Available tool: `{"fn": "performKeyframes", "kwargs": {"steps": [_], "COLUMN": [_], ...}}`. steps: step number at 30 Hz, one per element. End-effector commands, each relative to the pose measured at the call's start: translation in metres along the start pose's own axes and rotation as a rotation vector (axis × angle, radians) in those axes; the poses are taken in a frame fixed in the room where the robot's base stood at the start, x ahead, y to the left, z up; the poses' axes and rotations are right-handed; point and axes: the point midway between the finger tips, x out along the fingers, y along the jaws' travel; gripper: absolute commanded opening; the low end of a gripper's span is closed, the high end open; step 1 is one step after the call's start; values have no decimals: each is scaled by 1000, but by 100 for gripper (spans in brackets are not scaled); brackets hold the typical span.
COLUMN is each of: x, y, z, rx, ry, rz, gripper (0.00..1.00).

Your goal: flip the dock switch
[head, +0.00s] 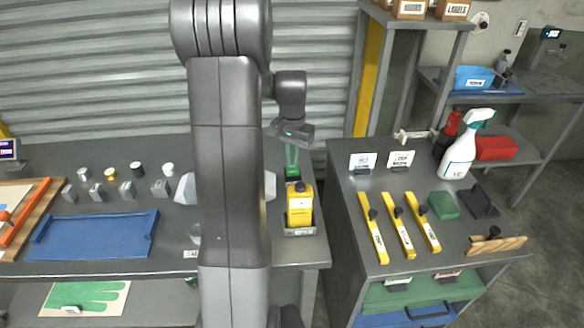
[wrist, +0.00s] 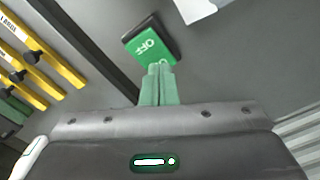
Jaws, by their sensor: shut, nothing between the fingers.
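The dock switch (wrist: 150,42) shows in the wrist view as a green plate in a black frame, with white "OFF" lettering. My gripper (wrist: 158,68) has green fingers that are shut together and empty. Its tips overlap the near edge of the switch in the wrist view; I cannot tell if they touch it. In the head view my gripper (head: 291,162) points down over the back right of the left bench, behind the yellow container. There I cannot clearly tell the switch from the green fingers.
A yellow container (head: 300,205) with a black top stands in a grey holder close in front of my gripper. To the right, across a gap, a bench (head: 358,250) carries yellow bars (head: 399,228), a spray bottle (head: 466,145) and cards. A blue tray (head: 92,237) lies left.

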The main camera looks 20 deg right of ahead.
Motion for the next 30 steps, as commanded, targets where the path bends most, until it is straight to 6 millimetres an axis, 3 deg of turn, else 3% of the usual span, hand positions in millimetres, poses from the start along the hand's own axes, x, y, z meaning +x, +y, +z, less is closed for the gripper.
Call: {"fn": "performKeyframes", "kwargs": {"steps": [21, 30], "x": [-61, -62], "y": [0, 0], "z": [0, 0], "rx": [0, 0], "ry": [2, 1], "rz": [-1, 0], "gripper": [0, 0]}}
